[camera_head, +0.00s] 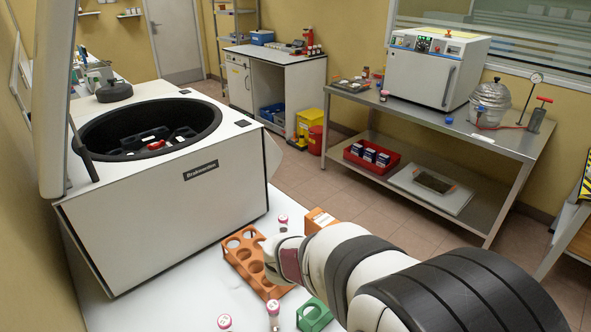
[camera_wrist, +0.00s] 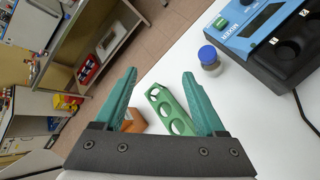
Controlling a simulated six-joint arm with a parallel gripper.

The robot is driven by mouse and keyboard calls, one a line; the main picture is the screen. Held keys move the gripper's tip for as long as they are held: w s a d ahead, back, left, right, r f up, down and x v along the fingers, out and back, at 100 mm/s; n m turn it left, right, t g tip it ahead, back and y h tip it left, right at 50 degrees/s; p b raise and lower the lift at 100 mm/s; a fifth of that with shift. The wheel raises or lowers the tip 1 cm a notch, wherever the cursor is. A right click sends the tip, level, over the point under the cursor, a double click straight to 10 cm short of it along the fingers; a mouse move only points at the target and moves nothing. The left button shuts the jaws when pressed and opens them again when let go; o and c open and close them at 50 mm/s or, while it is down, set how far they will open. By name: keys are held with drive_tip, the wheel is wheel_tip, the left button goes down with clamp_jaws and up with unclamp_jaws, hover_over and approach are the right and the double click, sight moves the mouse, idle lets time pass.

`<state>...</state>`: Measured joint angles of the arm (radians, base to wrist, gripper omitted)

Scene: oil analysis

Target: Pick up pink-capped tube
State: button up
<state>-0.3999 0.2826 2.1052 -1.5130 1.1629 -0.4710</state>
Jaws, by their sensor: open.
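Several pink-and-white-capped tubes show in the head view. One tube (camera_head: 283,220) is at the far side of the orange rack (camera_head: 230,258). Another tube (camera_head: 273,309) is just in front of the rack, and a third tube (camera_head: 224,322) is at the bottom edge of the picture. In the head view my arm hides the fingers. No pink cap can be made out in the wrist view.
A green rack (camera_head: 313,316) lies beside the front tube. An orange box (camera_head: 319,221) stands behind my wrist. The white centrifuge (camera_head: 175,220) is open at the left. The wrist view shows a blue-capped bottle (camera_wrist: 208,57) and a blue-and-black device (camera_wrist: 257,42).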

drive_tip(key=w+a+f+n+t+y, duration=0.1)
drive_tip(key=w+a+f+n+t, duration=0.25)
drive_tip(key=w+a+n, duration=0.5)
drive_tip(key=n+t+y, duration=0.4)
drive_tip(key=n+y, duration=0.1)
drive_tip(key=n, duration=0.4)
approach(282, 220)
drive_tip(key=shift+n, duration=0.25)
drive_tip(key=x, duration=0.9)
clamp_jaws()
